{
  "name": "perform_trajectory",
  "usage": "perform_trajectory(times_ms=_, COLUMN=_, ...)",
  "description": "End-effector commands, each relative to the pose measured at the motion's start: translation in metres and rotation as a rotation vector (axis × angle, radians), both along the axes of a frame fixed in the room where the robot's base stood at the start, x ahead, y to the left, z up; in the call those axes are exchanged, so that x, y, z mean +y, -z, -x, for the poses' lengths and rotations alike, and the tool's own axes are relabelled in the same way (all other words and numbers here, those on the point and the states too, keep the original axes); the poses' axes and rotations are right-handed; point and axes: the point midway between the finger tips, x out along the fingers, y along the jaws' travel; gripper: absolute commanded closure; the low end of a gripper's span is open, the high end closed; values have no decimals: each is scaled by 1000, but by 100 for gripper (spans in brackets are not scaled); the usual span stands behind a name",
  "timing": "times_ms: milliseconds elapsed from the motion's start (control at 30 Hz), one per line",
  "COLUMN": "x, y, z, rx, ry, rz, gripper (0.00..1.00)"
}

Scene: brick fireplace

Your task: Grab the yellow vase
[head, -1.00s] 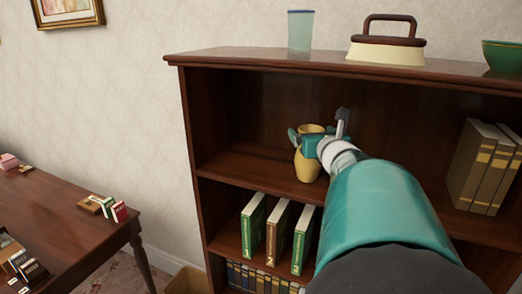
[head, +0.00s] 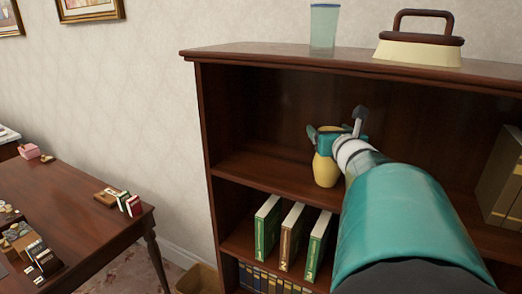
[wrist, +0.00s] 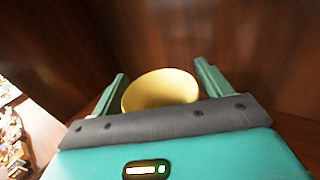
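The yellow vase (head: 326,170) stands upright on the bookcase's upper inner shelf, left of centre, in the head view. My teal gripper (head: 336,135) is at its upper part and hides its rim there. In the wrist view the vase's round rim (wrist: 160,90) lies between the two fingers of my gripper (wrist: 163,78). The fingers are spread wide, one on each side. A narrow gap seems to show on the right; contact on the left is unclear. The vase's lower part is hidden in the wrist view.
The wooden bookcase (head: 240,181) surrounds my gripper, with its top board (head: 260,52) above. Green and brown books (head: 292,235) stand on the shelf below. Larger books (head: 500,180) stand to the right. A glass (head: 323,30) and an iron (head: 420,45) are on top. A table (head: 75,190) is at left.

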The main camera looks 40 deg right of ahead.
Motion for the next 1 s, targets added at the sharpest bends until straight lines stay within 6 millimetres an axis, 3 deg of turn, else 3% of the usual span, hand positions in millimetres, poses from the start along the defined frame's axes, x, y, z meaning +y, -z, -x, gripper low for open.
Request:
perform_trajectory(times_ms=33, x=0, y=0, z=0, rx=0, ry=0, rz=0, gripper=32)
perform_trajectory(times_ms=300, x=-1, y=-1, z=0, rx=-2, ry=0, rz=1, gripper=83)
perform_trajectory(times_ms=667, x=-2, y=-4, z=-3, rx=-2, ry=-1, rz=1, gripper=83)
perform_trajectory(times_ms=1000, x=-3, y=-24, z=-13, rx=-1, ry=-2, rz=3, gripper=83)
